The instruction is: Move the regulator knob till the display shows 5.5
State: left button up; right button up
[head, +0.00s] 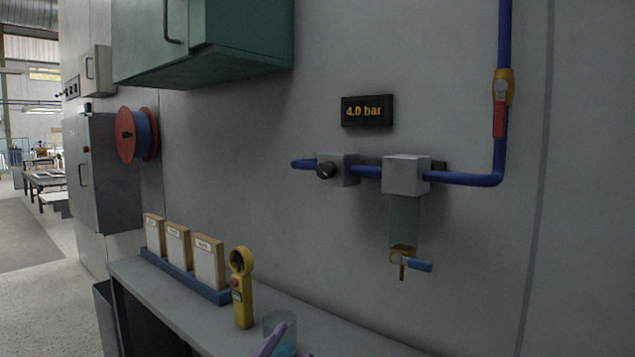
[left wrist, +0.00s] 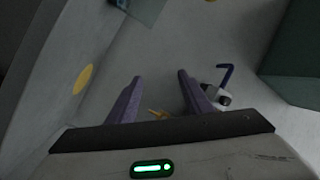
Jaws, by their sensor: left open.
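The regulator knob (head: 325,170) is a small black knob on the front of a grey block (head: 345,168) in the blue pipe on the wall. The display (head: 367,111) above it reads 4.0 bar in orange. My left gripper (head: 281,344) shows only its purple fingertips at the bottom edge of the head view, low and well apart from the knob. In the left wrist view its two purple fingers (left wrist: 158,88) are spread, with nothing seen held between them. My right gripper is not in view.
A grey filter block (head: 406,174) with a clear bowl and blue-handled drain hangs right of the regulator. A red-handled valve (head: 500,105) is on the upright pipe. A shelf (head: 170,302) below carries boxes, a yellow meter (head: 241,288) and a clear cup (head: 280,326). A green cabinet (head: 225,45) overhangs at upper left.

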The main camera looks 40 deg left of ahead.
pick_arm(q)
jog(key=w+d+r+m+t+h, duration=0.1)
jog(key=d+r+m+t+h, duration=0.1)
jog(key=d+r+m+h, duration=0.55)
jog(key=w+d+r+m+t+h, duration=0.1)
jog(key=d+r+m+t+h, duration=0.15)
jog(key=r+m+h, duration=0.95)
jog(key=m+g+y+p, duration=0.4)
jog(key=m+y+p, duration=0.2)
jog(key=m+y, duration=0.65)
send_near(322, 172)
jog(key=shift+n, duration=0.3)
jog(key=w, duration=0.8)
jog(key=shift+d+r, duration=0.2)
jog(key=shift+d, duration=0.1)
jog(key=shift+w+f, duration=0.15)
jog(key=shift+w, duration=0.35)
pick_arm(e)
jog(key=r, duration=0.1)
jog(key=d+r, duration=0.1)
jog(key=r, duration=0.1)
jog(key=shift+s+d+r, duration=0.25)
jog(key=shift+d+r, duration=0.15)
